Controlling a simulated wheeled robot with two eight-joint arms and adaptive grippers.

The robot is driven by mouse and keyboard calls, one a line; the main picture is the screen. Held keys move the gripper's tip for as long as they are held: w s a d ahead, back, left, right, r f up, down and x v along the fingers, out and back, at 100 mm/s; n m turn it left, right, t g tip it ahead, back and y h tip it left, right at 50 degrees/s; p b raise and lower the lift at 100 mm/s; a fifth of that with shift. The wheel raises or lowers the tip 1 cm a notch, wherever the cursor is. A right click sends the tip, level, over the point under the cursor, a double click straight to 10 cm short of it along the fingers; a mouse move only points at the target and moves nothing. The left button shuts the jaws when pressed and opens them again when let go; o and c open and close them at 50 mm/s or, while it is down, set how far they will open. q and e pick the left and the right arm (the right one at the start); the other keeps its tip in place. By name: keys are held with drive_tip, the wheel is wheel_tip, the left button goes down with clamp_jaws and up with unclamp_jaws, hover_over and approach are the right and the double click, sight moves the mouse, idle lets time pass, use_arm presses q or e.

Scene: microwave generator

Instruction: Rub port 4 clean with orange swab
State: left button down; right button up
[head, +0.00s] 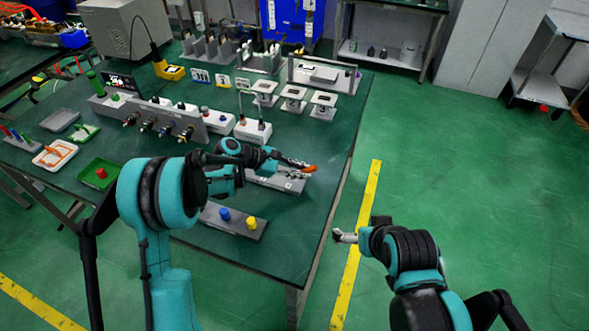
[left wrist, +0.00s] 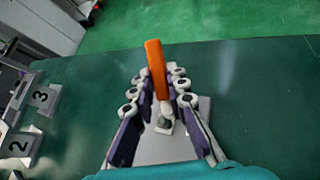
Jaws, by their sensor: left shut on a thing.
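The orange swab (head: 309,168) is held by my left gripper (head: 298,164) over the right part of the table. In the left wrist view the orange handle (left wrist: 156,68) stands between the two fingers, with a pale tip (left wrist: 165,108) low, just over or touching a grey block (left wrist: 180,150); contact is unclear. The block also shows in the head view (head: 285,182), partly hidden by my gripper. A grey panel (head: 165,117) with several round ports stands left of my gripper; I cannot read which is port 4. My right gripper (head: 345,237) is off the table's right edge, its fingers unclear.
A grey base with a blue and a yellow knob (head: 251,223) lies near the front edge. Numbered stands (head: 293,98) are behind my left gripper. A green tray with a red block (head: 100,174) is at left. Table is clear at right.

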use_arm(q)
drive_tip(key=shift+f, duration=0.1)
drive_tip(key=shift+w+a, duration=0.3)
drive_tip(key=shift+a, duration=0.5)
drive_tip(key=shift+w+a, duration=0.35)
drive_tip(key=shift+a, duration=0.4)
drive_tip(key=shift+w+a, duration=0.3)
drive_tip(key=shift+a, duration=0.5)
wheel_tip(320, 180, up, 6)
drive_tip(key=p, duration=0.3)
wheel_tip(320, 180, up, 3)
drive_tip(key=shift+r+p, duration=0.1)
drive_tip(key=shift+p, duration=0.8)
